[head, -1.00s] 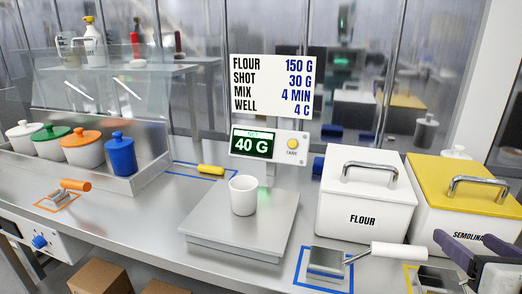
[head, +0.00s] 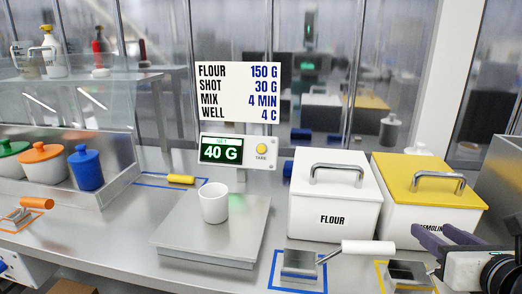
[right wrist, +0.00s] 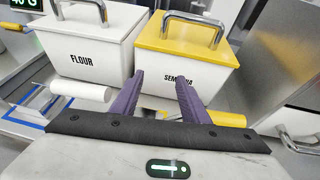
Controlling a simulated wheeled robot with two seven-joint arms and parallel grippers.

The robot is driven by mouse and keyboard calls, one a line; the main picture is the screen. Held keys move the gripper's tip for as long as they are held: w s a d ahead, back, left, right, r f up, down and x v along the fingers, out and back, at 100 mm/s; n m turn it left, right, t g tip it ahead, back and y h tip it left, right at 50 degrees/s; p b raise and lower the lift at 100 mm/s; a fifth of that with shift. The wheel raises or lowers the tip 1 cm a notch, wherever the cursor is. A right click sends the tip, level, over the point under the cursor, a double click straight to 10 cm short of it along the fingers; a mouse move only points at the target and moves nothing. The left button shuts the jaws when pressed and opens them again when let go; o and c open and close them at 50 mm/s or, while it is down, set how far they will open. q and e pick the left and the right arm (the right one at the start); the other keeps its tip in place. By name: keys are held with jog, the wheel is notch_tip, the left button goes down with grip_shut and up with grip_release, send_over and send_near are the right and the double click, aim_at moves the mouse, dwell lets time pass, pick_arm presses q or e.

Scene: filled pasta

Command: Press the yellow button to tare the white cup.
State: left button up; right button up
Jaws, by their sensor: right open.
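The white cup (head: 214,203) stands upright on the scale's steel plate (head: 238,234). The scale's display (head: 221,150) reads 40 G in green. The round yellow button (head: 262,149), marked TARE, sits right of the display on the same panel. My right gripper (head: 432,232) is at the right edge in the head view, in front of the semolina bin and well to the right of the button. In the right wrist view its two purple fingers (right wrist: 155,95) are apart with nothing between them. My left gripper is not in view.
A white flour bin (head: 332,200) and a yellow-lidded semolina bin (head: 425,190) stand right of the scale. A white-handled scoop (head: 300,262) lies in front of the flour bin. Lidded pots (head: 86,170) stand at the left. A recipe sign (head: 238,92) is above the display.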

grip_shut()
dwell(1.4)
